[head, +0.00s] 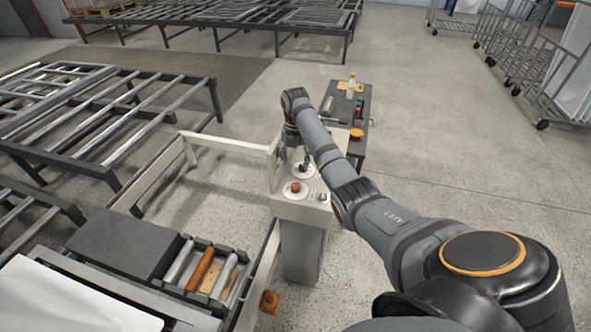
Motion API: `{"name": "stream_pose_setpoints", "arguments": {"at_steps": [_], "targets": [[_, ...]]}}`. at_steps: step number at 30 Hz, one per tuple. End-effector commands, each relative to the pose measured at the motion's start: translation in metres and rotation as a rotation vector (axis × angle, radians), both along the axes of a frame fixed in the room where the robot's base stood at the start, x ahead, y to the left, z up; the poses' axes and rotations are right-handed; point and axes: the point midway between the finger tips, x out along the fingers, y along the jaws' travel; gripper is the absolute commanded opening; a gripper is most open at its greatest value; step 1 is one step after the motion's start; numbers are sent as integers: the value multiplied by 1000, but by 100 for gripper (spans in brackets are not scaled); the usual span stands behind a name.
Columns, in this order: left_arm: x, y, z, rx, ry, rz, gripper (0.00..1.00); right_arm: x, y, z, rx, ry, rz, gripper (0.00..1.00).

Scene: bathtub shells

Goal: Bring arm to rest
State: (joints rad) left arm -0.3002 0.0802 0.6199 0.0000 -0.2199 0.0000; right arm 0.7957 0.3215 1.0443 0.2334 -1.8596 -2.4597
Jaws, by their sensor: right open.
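My right arm reaches in from the lower right. Its gripper (304,160) points down over the control pedestal (300,209), close to the top panel. The gripper is open, but its fingers are small and partly hidden by the arm's wrist. The panel carries a red button (295,187) and a small green button (322,197) in front of the gripper. I cannot tell whether the fingertips touch the panel. My left gripper is not in view.
A beige rail frame (225,142) stands left of the pedestal. A small dark table (352,105) with a bottle (351,86) stands behind it. Roller conveyors (95,115) fill the left. Wheeled racks (520,60) stand at the back right. Open floor (470,140) lies to the right.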

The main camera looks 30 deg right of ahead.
Motion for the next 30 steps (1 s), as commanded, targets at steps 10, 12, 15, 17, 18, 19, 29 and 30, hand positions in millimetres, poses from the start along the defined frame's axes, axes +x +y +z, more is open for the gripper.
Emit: {"name": "stream_pose_setpoints", "arguments": {"at_steps": [10,12,15,17,18,19,29,30], "targets": [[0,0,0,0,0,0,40,0,0,2,-1,-1,0,56],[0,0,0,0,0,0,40,0,0,2,-1,-1,0,56],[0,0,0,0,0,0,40,0,0,2,-1,-1,0,56],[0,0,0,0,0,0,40,-1,1,0,-2,-1,-9,56],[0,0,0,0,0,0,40,-3,2,-4,-7,-2,-32,56],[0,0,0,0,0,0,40,-7,4,-10,-14,-4,-62,56],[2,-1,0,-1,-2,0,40,-127,73,-105,-25,-180,-1003,56],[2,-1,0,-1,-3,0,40,-144,81,-108,-3,-200,-1120,56]]}}
